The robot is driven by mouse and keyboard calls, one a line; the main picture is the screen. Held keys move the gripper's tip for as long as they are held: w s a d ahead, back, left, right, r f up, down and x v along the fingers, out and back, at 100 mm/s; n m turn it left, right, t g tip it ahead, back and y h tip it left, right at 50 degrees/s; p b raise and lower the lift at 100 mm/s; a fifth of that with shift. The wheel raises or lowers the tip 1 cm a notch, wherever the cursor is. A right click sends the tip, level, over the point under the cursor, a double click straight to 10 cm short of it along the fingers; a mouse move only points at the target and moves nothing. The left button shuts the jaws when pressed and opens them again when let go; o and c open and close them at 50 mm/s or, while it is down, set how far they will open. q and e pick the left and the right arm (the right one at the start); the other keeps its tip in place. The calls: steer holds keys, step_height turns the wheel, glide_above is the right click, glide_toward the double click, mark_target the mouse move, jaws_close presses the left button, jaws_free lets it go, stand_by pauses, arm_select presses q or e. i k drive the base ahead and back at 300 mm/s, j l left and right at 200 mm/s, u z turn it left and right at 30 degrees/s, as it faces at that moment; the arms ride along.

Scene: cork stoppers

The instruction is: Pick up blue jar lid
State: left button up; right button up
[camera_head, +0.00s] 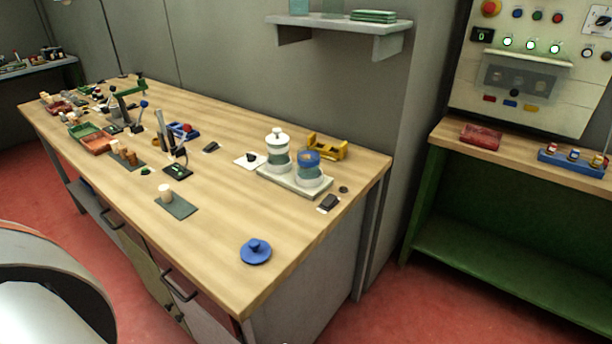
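The blue jar lid (255,252), a flat disc with a small knob on top, lies on the wooden workbench (225,210) near its front right corner. Two jars stand on a pale tray (282,182) toward the back right of the bench. The left jar (278,155) has a white lid (277,137). The right jar (308,173) has a blue top (309,156). Neither of my grippers shows in the head view.
A cork-coloured stopper (166,192) stands on a dark mat (176,205) left of the lid. A yellow holder (327,147) is behind the jars. Bare wood surrounds the lid. A green bench (510,230) stands at right, across a gap of red floor.

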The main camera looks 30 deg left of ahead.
mark_target(255, 251)
steer(key=k+u, duration=0.1)
steer(key=u, duration=1.15)
steer(key=z, duration=0.2)
steer(key=k+j, duration=0.05)
